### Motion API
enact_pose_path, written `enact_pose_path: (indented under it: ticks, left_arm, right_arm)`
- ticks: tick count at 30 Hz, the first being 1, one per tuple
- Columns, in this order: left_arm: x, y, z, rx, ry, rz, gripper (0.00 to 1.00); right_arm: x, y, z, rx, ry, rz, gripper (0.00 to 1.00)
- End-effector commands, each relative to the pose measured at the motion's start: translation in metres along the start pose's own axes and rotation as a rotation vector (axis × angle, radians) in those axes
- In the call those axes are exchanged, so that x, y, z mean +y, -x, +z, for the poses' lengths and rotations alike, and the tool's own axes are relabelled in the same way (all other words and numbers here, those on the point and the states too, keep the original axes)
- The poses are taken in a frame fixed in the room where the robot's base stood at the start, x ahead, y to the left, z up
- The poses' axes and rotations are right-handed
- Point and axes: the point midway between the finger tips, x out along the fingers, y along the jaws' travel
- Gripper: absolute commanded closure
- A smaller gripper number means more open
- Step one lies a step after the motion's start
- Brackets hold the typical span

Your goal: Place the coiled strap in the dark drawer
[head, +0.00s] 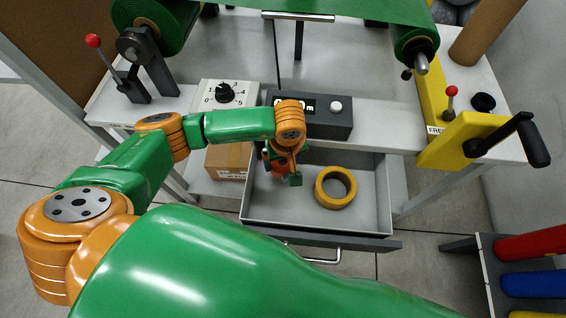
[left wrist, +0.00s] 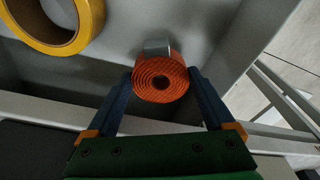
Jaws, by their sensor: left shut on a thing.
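The coiled strap (left wrist: 161,80) is an orange-red roll with a grey metal piece at its far side. My left gripper (head: 285,176) is shut on it, with one blue finger on each side of the roll in the left wrist view. In the head view the strap is mostly hidden by the gripper. The drawer (head: 345,241) is pulled out, with a dark front and a light grey inside. My left gripper and the strap are over the left part of its inside; whether the strap touches the floor I cannot tell. My right gripper is not in view.
A yellow tape roll (head: 336,204) lies in the drawer, right of the strap. The bench edge with a dark display box (head: 320,123) and a white dial box (head: 216,95) is behind. A cardboard box (head: 226,163) stands left of the drawer. The drawer's front right is bare.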

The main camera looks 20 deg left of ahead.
Motion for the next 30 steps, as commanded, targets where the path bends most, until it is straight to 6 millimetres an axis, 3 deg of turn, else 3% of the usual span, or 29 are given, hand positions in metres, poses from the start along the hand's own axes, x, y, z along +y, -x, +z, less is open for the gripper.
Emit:
enact_pose_path:
  ticks: [6, 17, 18, 26, 30]
  left_arm:
    - [-0.002, -0.035, 0.0, -0.002, 0.0, -0.003, 0.79]
    - [-0.001, -0.043, 0.0, 0.0, -0.001, 0.001, 0.79]
    - [-0.001, -0.041, 0.0, 0.0, -0.001, 0.0, 0.02]
    - [-0.001, -0.038, 0.0, -0.001, 0.0, 0.0, 0.0]
    - [0.0, -0.023, -0.001, 0.001, -0.002, 0.004, 0.0]
  right_arm:
    - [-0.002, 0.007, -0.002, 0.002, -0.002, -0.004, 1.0]
    - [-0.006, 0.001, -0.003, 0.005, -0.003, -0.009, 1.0]
    - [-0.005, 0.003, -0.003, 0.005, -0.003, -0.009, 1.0]
    - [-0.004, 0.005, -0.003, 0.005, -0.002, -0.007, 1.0]
    - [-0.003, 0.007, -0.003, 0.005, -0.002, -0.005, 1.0]
